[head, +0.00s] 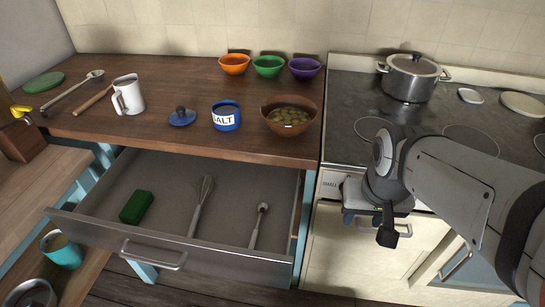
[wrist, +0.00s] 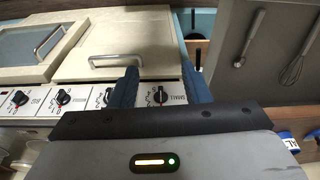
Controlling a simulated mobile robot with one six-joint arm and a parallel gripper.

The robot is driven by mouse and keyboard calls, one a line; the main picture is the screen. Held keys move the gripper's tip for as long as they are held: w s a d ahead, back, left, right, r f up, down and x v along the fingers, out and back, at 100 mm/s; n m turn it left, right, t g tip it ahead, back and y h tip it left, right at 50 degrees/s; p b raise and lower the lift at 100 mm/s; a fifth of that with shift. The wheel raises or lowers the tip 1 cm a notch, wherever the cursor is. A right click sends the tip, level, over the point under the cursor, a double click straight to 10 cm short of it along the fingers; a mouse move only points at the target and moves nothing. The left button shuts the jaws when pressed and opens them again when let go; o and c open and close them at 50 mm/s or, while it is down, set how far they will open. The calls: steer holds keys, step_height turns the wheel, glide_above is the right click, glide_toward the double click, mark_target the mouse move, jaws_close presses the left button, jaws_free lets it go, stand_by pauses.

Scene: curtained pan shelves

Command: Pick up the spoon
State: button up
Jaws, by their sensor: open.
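A spoon-like utensil (head: 257,226) with a small light head and a grey handle lies in the open drawer, at its right side. It also shows in the wrist view (wrist: 249,40) at the upper right. A second long-handled utensil with a rounded head (head: 75,90) lies on the counter at the far left; I cannot tell if it is a spoon or a ladle. My gripper (head: 387,226) is open and empty, in front of the stove's knob panel, right of the drawer. In the wrist view its blue fingers (wrist: 160,82) are apart with nothing between them.
The open drawer (head: 130,232) also holds a whisk (head: 203,196) and a green block (head: 137,207). On the counter stand a white mug (head: 128,95), a blue salt pot (head: 226,117), and a brown bowl (head: 290,108). A pot (head: 411,77) sits on the stove.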

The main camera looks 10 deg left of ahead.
steer(key=w+a+f+g, duration=0.1)
steer(key=w+a+f, duration=0.15)
steer(key=a, duration=0.25)
steer(key=w+a+f, duration=0.2)
steer(key=w+a, duration=0.2)
steer(key=a, duration=0.1)
steer(key=m+g+b, duration=0.1)
glide_above(254, 234)
step_height(254, 234, down, 9)
steer(key=shift+w+d+f, duration=0.1)
steer(key=shift+d, duration=0.05)
steer(key=f, duration=0.6)
steer(key=shift+s+f, duration=0.15)
steer(key=shift+s, duration=0.05)
steer(key=shift+f, duration=0.6)
steer(key=shift+c, duration=0.4)
jaws_close()
